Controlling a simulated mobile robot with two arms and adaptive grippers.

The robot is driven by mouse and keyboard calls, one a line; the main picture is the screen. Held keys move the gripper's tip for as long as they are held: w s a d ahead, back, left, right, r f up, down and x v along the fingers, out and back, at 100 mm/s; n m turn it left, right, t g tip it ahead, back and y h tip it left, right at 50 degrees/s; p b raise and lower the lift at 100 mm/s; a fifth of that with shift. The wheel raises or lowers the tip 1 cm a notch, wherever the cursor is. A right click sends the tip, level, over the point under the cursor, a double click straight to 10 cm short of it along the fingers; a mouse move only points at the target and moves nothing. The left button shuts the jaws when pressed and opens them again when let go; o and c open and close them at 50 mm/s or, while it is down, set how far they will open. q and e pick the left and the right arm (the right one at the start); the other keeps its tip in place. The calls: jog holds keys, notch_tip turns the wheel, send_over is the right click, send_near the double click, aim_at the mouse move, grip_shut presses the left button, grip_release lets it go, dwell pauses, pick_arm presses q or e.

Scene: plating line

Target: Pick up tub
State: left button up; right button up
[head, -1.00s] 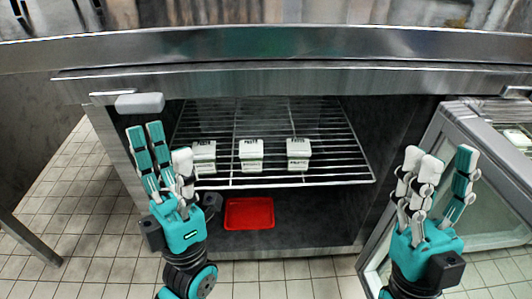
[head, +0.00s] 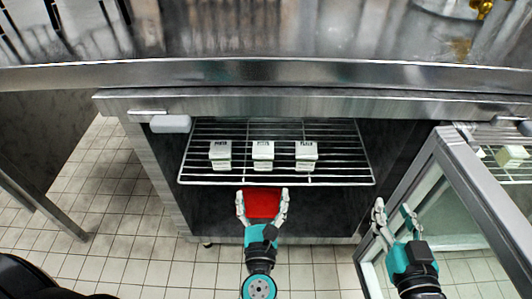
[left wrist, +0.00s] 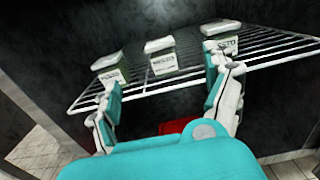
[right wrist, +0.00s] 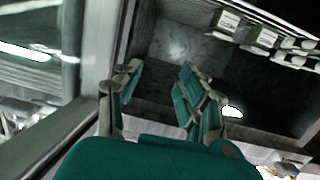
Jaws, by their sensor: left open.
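Three white tubs with dark lettering stand in a row on the wire shelf (head: 335,166): a left tub (head: 220,156), a middle tub (head: 262,156) and a right tub (head: 306,156). The left wrist view also shows the left tub (left wrist: 110,71), middle tub (left wrist: 162,66) and right tub (left wrist: 228,46). My left gripper (head: 262,197) is open and empty, below the shelf's front edge and under the middle tub in the head view. My right gripper (head: 394,210) is open and empty, right of the shelf, near the open door.
A red tray (head: 262,206) lies low in the cabinet, partly hidden behind my left gripper. The glass door (head: 462,200) stands open at the right, with more tubs seen through or beyond it. A steel counter (head: 300,73) overhangs the cabinet.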

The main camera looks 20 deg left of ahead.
pick_arm(q)
send_near(264, 143)
jog(key=shift+w+a+f, duration=0.15)
jog(key=shift+w+a, duration=0.05)
jog(key=shift+w, duration=0.25)
jog(key=shift+w+a+f, duration=0.1)
jog(key=shift+w+a, duration=0.1)
jog(key=shift+w, duration=0.25)
jog(key=shift+w+a, duration=0.15)
jog(key=shift+w, duration=0.25)
jog(key=b+x, duration=0.1)
jog(key=x, duration=0.4)
jog(key=shift+f, duration=0.2)
pick_arm(e)
jog(key=r+t, duration=0.2)
jog(key=r, duration=0.1)
jog(key=a+r+t+y, duration=0.1)
jog(key=r, duration=0.1)
jog(key=shift+w+r, duration=0.25)
pick_arm(q)
jog(key=shift+c, duration=0.3)
jog(key=c, duration=1.3)
jog(key=shift+r, duration=0.15)
